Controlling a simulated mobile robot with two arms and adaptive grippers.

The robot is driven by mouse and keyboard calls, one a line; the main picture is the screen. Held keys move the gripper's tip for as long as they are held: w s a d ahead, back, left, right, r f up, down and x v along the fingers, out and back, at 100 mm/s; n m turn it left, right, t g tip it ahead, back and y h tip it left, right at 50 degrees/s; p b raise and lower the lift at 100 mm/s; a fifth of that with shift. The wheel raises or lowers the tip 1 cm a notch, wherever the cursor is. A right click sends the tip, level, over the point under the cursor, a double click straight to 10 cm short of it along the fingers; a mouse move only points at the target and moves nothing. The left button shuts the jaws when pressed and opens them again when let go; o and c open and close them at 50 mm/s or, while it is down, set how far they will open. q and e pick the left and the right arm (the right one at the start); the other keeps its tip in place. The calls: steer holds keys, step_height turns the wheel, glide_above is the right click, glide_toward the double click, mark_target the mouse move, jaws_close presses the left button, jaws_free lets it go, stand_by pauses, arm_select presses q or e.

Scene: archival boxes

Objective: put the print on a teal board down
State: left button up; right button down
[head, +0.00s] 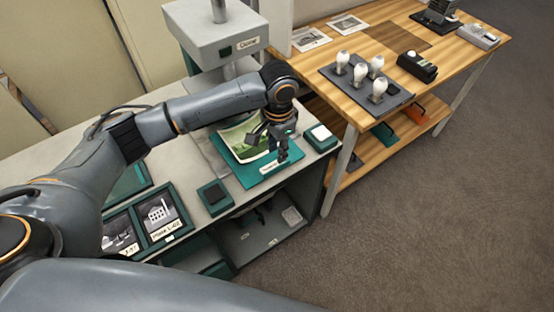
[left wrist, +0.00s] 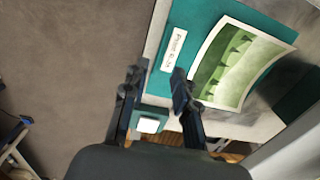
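The print (head: 238,143), a green picture with a pale border, lies on the teal board (head: 246,177) on the grey counter. Its edges look curled upward. In the left wrist view the print (left wrist: 240,66) lies on the teal board (left wrist: 205,14), with a white label (left wrist: 174,48) on the board beside it. My left gripper (head: 279,152) is over the board's right side, close to the print. My right gripper is out of view.
A small green box with a white top (head: 320,135) stands right of the board. A dark green block (head: 214,196) and framed pictures (head: 160,213) are at the left. A grey stand (head: 215,35) rises behind. A wooden table (head: 345,95) with bulbs stands at the right.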

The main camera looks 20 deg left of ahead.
arm_select(q)
steer(key=shift+r, duration=2.25)
